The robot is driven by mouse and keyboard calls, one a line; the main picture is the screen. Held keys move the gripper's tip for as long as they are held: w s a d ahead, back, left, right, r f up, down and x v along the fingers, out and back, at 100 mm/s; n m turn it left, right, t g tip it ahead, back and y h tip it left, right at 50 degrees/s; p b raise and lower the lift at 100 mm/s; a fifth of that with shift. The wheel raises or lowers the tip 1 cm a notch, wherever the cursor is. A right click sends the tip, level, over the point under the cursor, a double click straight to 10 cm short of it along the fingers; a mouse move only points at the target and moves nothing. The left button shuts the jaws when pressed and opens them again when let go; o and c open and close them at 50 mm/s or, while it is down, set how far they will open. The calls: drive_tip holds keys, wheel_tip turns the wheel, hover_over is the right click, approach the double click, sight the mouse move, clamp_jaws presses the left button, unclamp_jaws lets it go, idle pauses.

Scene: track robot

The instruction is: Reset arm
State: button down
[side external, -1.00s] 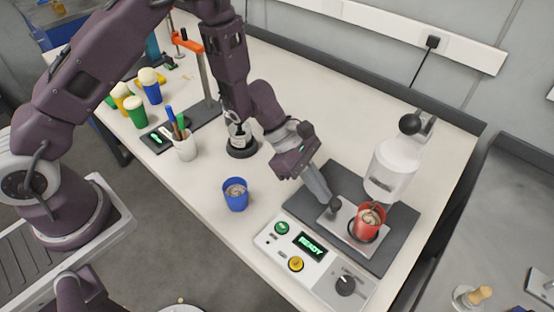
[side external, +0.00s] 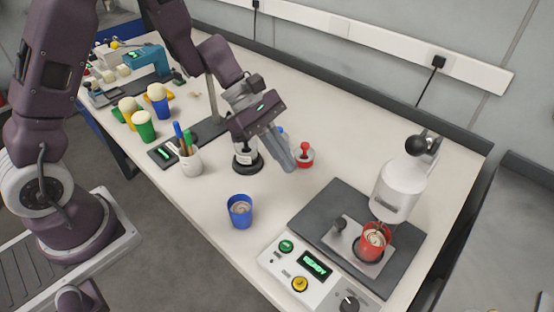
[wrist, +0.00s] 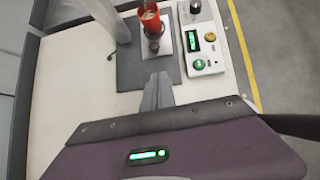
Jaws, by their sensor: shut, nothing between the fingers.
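My gripper (side external: 289,165) hangs in the air above the middle of the bench in the side view, left of the dark machine base and behind the blue cup. Its fingers are together with nothing held. In the wrist view, the closed fingers (wrist: 157,92) point toward the dark base and the red cup.
A red cup (side external: 374,243) stands on the plate under the white machine (side external: 401,185). A control box (side external: 311,270) reads READY. A blue cup (side external: 240,211), pen holder (side external: 187,160) and several topped cups (side external: 143,126) stand on the bench (side external: 330,160).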

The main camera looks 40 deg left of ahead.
drive_tip(key=s+r+m+y, duration=0.2)
drive_tip(key=s+r+m, duration=0.85)
drive_tip(key=r, duration=0.25)
drive_tip(key=s+a+r+m+t+y, duration=0.3)
drive_tip(key=s+a+m+y, duration=0.3)
drive_tip(key=s, duration=0.5)
drive_tip(key=a+m+t, duration=0.1)
drive_tip(key=a+m, duration=0.1)
drive_tip(key=a, duration=0.1)
drive_tip(key=shift+a+r, duration=0.3)
drive_tip(key=shift+a, duration=0.05)
